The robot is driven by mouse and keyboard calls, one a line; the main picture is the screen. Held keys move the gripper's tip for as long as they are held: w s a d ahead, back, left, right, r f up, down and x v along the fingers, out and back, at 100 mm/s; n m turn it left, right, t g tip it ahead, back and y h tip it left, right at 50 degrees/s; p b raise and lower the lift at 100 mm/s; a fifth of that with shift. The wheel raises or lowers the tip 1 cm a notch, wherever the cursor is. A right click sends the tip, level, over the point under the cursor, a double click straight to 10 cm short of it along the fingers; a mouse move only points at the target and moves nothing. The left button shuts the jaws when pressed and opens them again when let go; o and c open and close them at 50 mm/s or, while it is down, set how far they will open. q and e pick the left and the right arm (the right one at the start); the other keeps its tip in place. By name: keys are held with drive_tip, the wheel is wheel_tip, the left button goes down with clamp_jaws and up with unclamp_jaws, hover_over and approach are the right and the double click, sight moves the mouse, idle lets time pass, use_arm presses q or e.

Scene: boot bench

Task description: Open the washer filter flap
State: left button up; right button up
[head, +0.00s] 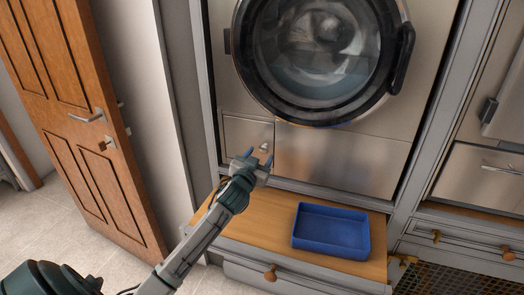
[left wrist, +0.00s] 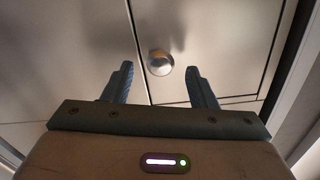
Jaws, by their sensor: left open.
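The washer (head: 345,158) stands in a grey frame with its round dark-rimmed door (head: 318,55) shut. The filter flap (head: 240,134) is a small square steel panel at its lower left, and looks shut. A small round knob (head: 264,147) sits near its right edge; the knob also shows in the left wrist view (left wrist: 160,62). My left gripper (head: 257,157) is open just in front of the knob. In the left wrist view its two fingers (left wrist: 160,85) stand either side of the knob's line, with the knob just beyond the tips. My right gripper is out of view.
A blue tray (head: 331,230) stands on the wooden bench top (head: 271,213) below the washer, right of my left arm. A drawer with a wooden knob is under it. A wooden door (head: 84,110) stands at the left, with tiled floor before it.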

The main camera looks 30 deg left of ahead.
use_arm(q)
drive_tip(key=shift+x, duration=1.2)
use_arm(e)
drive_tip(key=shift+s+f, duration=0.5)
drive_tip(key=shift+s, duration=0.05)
use_arm(q)
clamp_jaws()
drive_tip(key=shift+s, duration=0.1)
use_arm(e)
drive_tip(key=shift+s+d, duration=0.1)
